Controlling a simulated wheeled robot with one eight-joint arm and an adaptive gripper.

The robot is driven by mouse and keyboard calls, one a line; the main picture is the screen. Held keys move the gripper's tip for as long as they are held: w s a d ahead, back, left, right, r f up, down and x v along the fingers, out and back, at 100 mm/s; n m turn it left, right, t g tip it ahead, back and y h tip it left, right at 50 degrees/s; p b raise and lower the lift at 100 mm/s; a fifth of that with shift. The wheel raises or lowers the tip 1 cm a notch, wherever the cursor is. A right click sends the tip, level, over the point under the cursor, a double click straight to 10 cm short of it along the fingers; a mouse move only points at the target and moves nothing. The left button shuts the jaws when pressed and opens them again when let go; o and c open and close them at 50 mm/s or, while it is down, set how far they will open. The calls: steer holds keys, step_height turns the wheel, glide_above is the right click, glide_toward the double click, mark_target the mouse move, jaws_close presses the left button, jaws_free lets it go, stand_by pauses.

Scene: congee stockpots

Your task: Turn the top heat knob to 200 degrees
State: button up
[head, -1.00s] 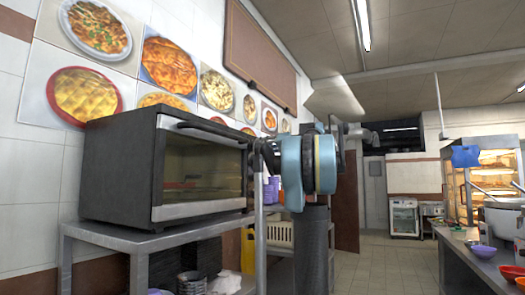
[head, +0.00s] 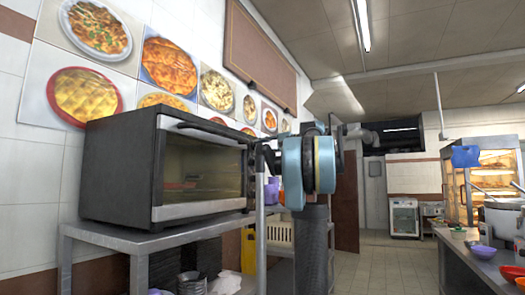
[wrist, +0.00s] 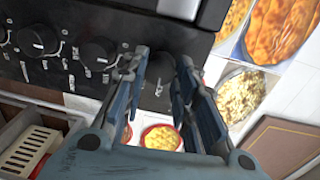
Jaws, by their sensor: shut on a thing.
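The dark toaster oven (head: 115,165) stands on a metal shelf at the left of the head view. Its control panel (wrist: 75,25) with black knobs fills the upper left of the wrist view, turned sideways. The top heat knob (wrist: 158,72) is the rightmost one there, partly hidden between my fingers. My gripper (wrist: 160,72) is shut on it, one finger on each side. In the head view my gripper (head: 258,155) reaches the oven's right front edge, and the knobs are hidden. The knob's pointer and its setting cannot be read.
Other knobs (wrist: 98,53) sit in a row to the left of my fingers in the wrist view. The metal shelf (head: 150,240) holds stacked dishes below. A counter with bowls (head: 482,252) stands at the right. The tiled floor between is clear.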

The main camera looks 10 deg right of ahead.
steer(key=m, duration=0.4)
steer(key=shift+w, duration=0.1)
steer(key=shift+f+m, duration=0.15)
steer(key=shift+m, duration=1.45)
steer(key=shift+m+g+y, duration=0.3)
steer(key=o, duration=1.1)
steer(key=shift+w+f, duration=0.1)
steer(key=shift+d, duration=0.1)
steer(key=v, duration=1.1)
steer(key=shift+s+d, duration=0.25)
steer(key=shift+d, duration=0.05)
